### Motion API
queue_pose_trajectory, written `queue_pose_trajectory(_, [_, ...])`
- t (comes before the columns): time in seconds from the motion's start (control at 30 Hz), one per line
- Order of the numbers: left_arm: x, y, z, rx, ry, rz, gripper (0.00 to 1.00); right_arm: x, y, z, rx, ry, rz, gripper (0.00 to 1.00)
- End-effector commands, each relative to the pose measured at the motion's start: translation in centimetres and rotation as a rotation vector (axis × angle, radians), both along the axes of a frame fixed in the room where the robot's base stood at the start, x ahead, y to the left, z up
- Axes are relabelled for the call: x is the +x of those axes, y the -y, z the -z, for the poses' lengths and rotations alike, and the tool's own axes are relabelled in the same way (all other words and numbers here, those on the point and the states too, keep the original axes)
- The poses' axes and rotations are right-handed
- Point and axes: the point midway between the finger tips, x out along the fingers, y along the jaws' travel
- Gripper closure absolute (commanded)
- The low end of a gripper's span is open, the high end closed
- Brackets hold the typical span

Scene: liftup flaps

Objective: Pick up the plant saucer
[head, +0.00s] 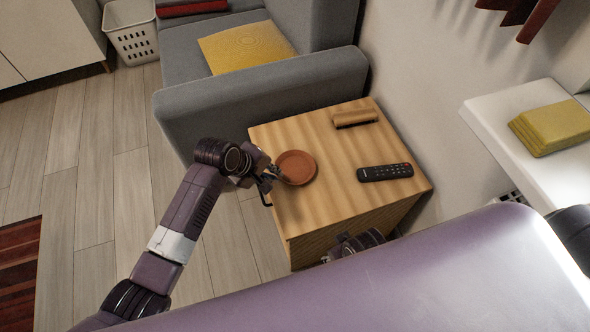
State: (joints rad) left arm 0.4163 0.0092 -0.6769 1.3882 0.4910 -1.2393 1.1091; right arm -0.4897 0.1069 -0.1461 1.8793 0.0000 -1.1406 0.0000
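The plant saucer (297,167) is a small round terracotta dish. It lies flat on the wooden side table (330,205), near the table's left edge. My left gripper (275,177) is at the saucer's left rim, over the table edge. Its fingers are small and dark here, and I cannot tell whether they are open or closed on the rim. Part of my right arm shows at the table's front, but its gripper is hidden behind my own body.
A black remote (385,172) and a brown brush-like object (355,118) lie on the table, right of the saucer. A grey sofa (260,100) with a yellow cushion (246,48) stands behind. A white shelf (490,115) holding folded yellow cloth (552,127) is at right. Floor at left is open.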

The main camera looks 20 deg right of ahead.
Motion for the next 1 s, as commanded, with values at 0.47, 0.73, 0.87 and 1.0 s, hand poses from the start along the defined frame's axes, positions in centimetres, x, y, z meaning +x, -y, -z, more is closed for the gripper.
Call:
queue_pose_trajectory(0.47, [0.5,1.1,2.1,0.000,0.000,0.000,0.93,0.5,0.0,-3.5,0.001,0.018,0.003,0.60])
queue_pose_trajectory(0.73, [0.5,1.0,2.1,0.001,0.000,0.000,1.00,0.5,0.0,-3.4,0.001,0.018,0.003,0.60])
queue_pose_trajectory(0.87, [0.5,1.0,2.1,0.001,0.000,0.000,1.00,0.5,0.0,-3.4,0.001,0.018,0.003,0.60])
queue_pose_trajectory(1.0, [0.5,1.0,2.0,-0.001,0.001,0.000,1.00,0.5,0.0,-3.4,0.001,0.018,0.003,0.60])
